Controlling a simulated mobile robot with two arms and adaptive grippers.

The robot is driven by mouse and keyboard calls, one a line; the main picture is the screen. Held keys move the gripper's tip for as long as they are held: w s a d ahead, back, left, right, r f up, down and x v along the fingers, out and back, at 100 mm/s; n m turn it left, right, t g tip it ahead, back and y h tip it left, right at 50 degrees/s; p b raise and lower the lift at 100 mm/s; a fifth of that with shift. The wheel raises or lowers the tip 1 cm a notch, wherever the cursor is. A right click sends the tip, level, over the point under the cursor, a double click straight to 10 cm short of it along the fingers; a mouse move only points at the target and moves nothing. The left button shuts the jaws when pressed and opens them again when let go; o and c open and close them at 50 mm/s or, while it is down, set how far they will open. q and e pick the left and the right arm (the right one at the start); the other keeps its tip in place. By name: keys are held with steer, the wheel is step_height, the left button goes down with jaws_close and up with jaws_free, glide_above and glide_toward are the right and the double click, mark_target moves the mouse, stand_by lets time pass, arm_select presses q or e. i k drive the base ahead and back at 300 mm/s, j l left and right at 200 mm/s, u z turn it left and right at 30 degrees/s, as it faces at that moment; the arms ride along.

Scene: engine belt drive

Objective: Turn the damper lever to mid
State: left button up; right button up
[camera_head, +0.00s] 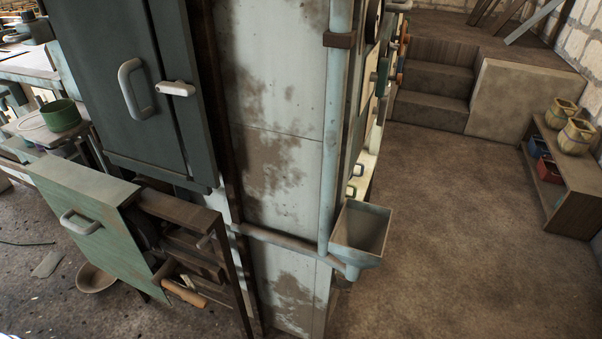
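No lever in the head view can be told for certain as the damper lever. A short white lever-like handle (176,88) lies about level on the edge of the dark cabinet door (110,50). Several small levers or knobs, one teal (382,77) and one orange (401,68), stick out from the right face of the tall pale machine housing (275,150). That face is seen almost edge-on, so their settings cannot be read. Neither of my grippers is in view.
A grey funnel (361,235) juts from the housing corner below a vertical pipe (335,130). The floor (460,230) to the right is clear, up to steps and a low shelf (560,190).

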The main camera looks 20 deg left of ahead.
mark_target(380, 78)
steer(key=i+l+u, duration=0.35)
steer(key=l+u, duration=0.15)
steer(key=l, duration=0.2)
steer(key=i+l+u, duration=0.2)
steer(key=l, duration=0.25)
steer(key=l+u, duration=0.25)
steer(key=l, duration=0.15)
